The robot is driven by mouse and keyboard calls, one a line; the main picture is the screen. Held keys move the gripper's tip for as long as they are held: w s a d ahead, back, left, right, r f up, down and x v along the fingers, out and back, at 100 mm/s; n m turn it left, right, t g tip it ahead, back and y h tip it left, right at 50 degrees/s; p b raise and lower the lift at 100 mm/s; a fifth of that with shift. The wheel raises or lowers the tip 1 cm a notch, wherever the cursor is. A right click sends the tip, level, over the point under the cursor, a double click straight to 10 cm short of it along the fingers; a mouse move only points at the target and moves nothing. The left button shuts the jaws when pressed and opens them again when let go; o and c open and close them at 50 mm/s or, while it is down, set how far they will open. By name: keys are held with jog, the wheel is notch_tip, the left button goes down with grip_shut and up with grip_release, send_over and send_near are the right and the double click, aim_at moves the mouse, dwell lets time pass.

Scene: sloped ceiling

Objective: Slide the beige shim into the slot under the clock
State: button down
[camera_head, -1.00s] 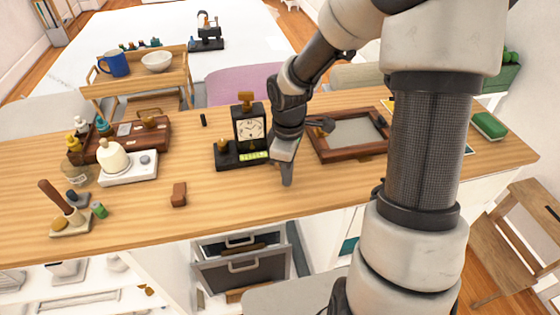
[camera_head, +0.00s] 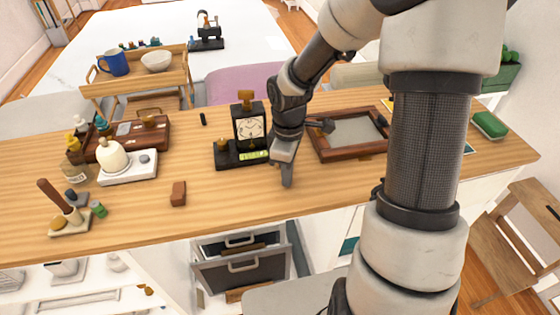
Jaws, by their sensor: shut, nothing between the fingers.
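The clock (camera_head: 250,127) is a black block with a cream dial, standing upright on a black base (camera_head: 229,158) with a yellow-green strip at its front. My gripper (camera_head: 286,182) is shut and empty, pointing down just right of the clock's base, close above or at the wooden counter. A small beige or tan bit (camera_head: 275,163) shows between the base's right end and my gripper; I cannot tell whether it is the shim. The slot under the clock cannot be made out at this size.
A brown block (camera_head: 178,193) lies on the counter (camera_head: 230,205) at front left. A wooden-framed tray (camera_head: 317,150) lies right of my gripper. A white scale-like device (camera_head: 128,172) stands at left. The counter in front of the clock is clear.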

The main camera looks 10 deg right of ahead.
jog(key=shift+f, duration=0.45)
jog(key=shift+s+f+b, duration=0.45)
jog(key=shift+f+b, duration=0.35)
jog(key=shift+d, duration=0.1)
notch_tip(320, 180, up, 2)
jog(key=p, duration=0.2)
jog(key=shift+s+r+p, duration=0.1)
jog(key=shift+r+p, duration=0.1)
jog(key=shift+p, duration=0.15)
jog(key=shift+s+r+p, duration=0.3)
jog(key=shift+r+p, duration=0.45)
jog(key=shift+r, duration=0.1)
jog(key=shift+s+r+p, duration=0.25)
jog(key=shift+r+p, duration=0.5)
jog(key=shift+r, duration=0.05)
jog(key=shift+s+r+p, duration=0.3)
jog(key=shift+r+p, duration=0.45)
jog(key=shift+r, duration=0.1)
